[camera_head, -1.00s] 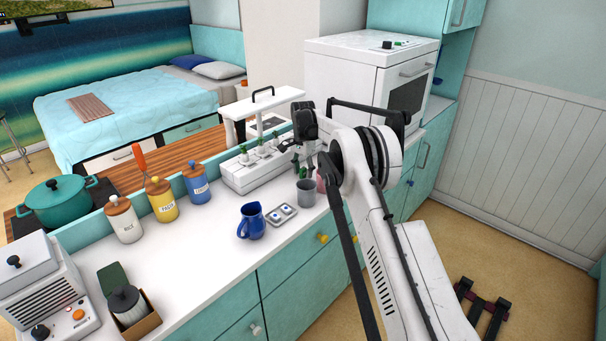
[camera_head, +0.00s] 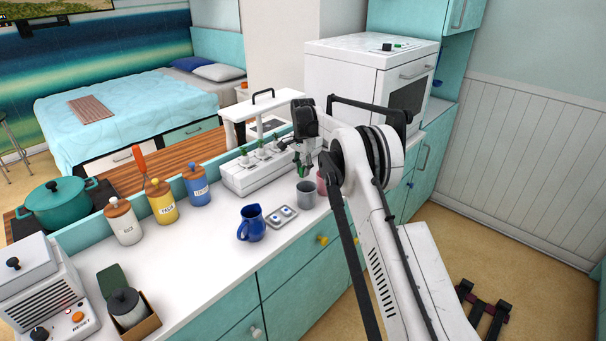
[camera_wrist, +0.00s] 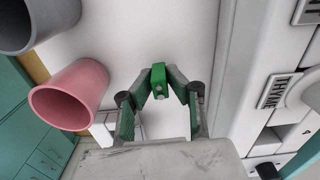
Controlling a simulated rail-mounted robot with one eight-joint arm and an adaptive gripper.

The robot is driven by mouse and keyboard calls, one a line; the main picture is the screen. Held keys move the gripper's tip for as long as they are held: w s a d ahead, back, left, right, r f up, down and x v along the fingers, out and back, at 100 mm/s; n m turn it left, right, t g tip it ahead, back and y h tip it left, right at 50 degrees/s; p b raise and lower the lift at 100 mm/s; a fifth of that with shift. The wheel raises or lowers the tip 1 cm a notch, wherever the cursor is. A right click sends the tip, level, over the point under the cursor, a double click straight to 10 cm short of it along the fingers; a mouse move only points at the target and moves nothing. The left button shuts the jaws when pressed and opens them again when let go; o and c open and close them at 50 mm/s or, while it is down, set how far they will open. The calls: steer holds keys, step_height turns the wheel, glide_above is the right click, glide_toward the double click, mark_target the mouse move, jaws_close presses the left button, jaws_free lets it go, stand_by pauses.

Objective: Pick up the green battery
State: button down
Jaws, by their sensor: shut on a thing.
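The green battery (camera_wrist: 158,80) is a small bright green block in the wrist view. It sits between the tips of my gripper (camera_wrist: 160,91), whose fingers have closed on it from both sides. White counter shows beyond it. In the head view my gripper (camera_head: 303,167) points down near the back of the counter, just above and behind the grey cup. The battery is too small there to tell clearly from the green on the fingers.
A grey cup (camera_wrist: 38,20) and a pink cup (camera_wrist: 70,95) stand left of my gripper in the wrist view. A white rack (camera_head: 258,172) with small plants stands close by, left in the head view. A blue jug (camera_head: 250,223) and a small tray (camera_head: 282,216) are nearer the front.

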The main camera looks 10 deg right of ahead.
mark_target(301, 167)
steer(key=r, duration=0.1)
steer(key=a+r, duration=0.1)
steer(key=r, duration=0.1)
steer(key=shift+s, duration=0.15)
steer(key=s+a+r, duration=0.3)
steer(key=a+r, duration=0.3)
steer(key=a, duration=0.4)
steer(key=shift+s+r+b, duration=0.2)
steer(key=shift+b, duration=0.15)
